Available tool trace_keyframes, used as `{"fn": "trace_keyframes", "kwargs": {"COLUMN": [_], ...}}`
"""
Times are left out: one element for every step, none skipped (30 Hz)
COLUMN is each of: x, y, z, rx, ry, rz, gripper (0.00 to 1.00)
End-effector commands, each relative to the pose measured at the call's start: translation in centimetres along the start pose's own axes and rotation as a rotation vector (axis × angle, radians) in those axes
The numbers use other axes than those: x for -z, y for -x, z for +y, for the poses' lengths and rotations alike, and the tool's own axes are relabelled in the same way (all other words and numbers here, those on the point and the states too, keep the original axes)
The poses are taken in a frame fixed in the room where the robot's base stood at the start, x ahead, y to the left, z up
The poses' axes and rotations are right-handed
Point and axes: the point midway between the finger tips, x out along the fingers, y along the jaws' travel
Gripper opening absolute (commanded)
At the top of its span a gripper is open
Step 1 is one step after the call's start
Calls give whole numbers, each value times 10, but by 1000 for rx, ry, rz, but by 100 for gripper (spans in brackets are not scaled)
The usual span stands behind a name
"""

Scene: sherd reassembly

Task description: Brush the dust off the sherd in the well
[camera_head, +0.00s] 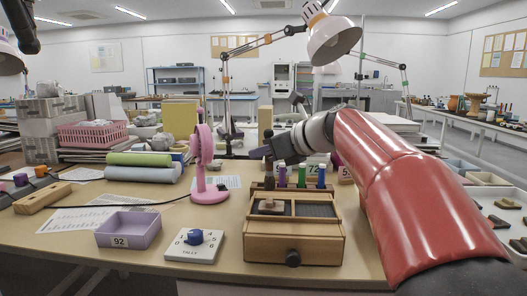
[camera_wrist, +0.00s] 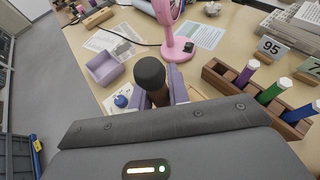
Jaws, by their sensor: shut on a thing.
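My gripper (camera_head: 268,152) hangs above and behind the wooden box (camera_head: 292,243). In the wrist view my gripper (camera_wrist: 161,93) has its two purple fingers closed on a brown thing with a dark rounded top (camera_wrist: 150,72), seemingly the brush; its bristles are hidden. The wooden box has two wells on top and a dark knob in front. A small brownish sherd (camera_head: 269,204) lies in the left well; dust on it is too small to make out. The right well shows a dark mesh-like bottom.
A pink fan (camera_head: 207,172) stands left of the box. A tally board (camera_head: 193,246) with a blue knob and a lilac tray (camera_head: 127,231) lie farther left. A rack (camera_wrist: 230,83) of coloured markers stands behind the box. The table's front left is clear.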

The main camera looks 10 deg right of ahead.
Motion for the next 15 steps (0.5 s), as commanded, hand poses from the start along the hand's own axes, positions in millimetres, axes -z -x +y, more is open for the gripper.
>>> {"fn": "trace_keyframes", "kwargs": {"x": [0, 0, 0, 0, 1, 1, 2, 2, 3, 4, 4, 5, 6, 6, 7], "y": [0, 0, 0, 0, 0, 0, -1, -1, -1, -1, -2, -2, -2, -2, -3], "z": [0, 0, 0, 0, 0, 0, 0, 0, 0, 0, 0, 0, 0, 0, 0], "rx": [0, 0, 0, 0, 0, 0, 0, 0, 0, 0, 0, 0, 0, 0, 0], "ry": [0, 0, 0, 0, 0, 0, 0, 0, 0, 0, 0, 0, 0, 0, 0], "rz": [0, 0, 0, 0, 0, 0, 0, 0, 0, 0, 0, 0, 0, 0, 0], "gripper": [0, 0, 0, 0, 0, 0, 0, 0, 0, 0, 0, 0, 0, 0, 0]}}
